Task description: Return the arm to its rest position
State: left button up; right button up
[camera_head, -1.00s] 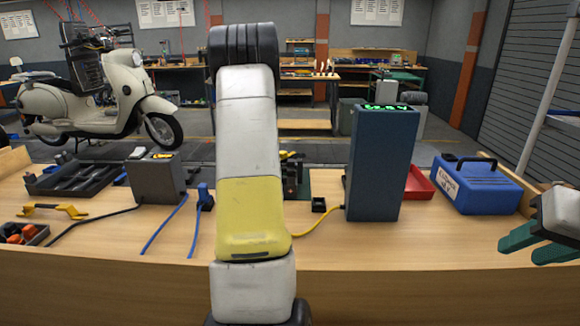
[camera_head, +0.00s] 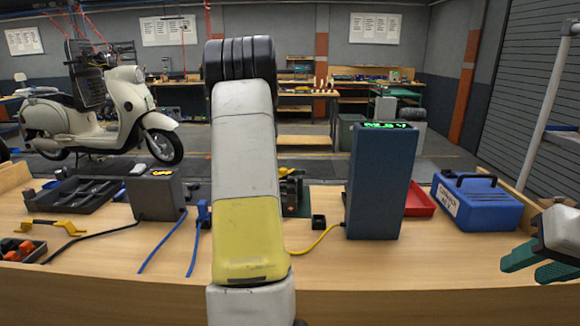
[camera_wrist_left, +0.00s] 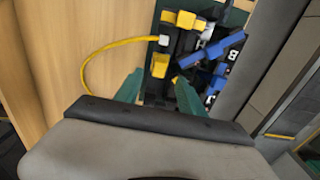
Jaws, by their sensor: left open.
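My left arm, white with a yellow band, stands upright in the middle of the head view and hides its own gripper. In the left wrist view my left gripper (camera_wrist_left: 160,92) is open, its two green fingers apart with nothing between them. Beyond the fingertips lies a dark board (camera_wrist_left: 152,50) with blue and yellow connectors (camera_wrist_left: 185,20). My right gripper (camera_head: 540,262) is at the right edge of the head view, over the bench front. Its two green fingers look apart and empty.
On the wooden bench (camera_head: 400,262) stand a tall blue box with green display (camera_head: 380,185), a blue toolbox (camera_head: 478,205), a red tray (camera_head: 418,203), a grey box (camera_head: 155,195) and a black tray (camera_head: 75,193). A yellow cable (camera_head: 318,241) runs beside my left arm.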

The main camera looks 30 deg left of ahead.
pick_arm(q)
jog(key=s+d+r+n+t, duration=0.25)
jog(key=s+d+r, duration=0.2)
jog(key=d, duration=0.55)
jog(key=s+d+r+n+t, duration=0.1)
jog(key=s+d+r+n, duration=0.35)
jog(key=d, duration=0.55)
jog(key=s+d+f+n+t+h, duration=0.1)
jog(key=s+d+f+n, duration=0.1)
jog(key=s+d, duration=0.4)
jog(key=s+d+f+n+t+h, duration=0.1)
jog(key=s+d+f+n, duration=0.1)
jog(key=s+d, duration=0.5)
jog(key=shift+s+f+n+t, duration=0.4)
jog(key=shift+s+n, duration=0.2)
jog(key=shift+s, duration=0.5)
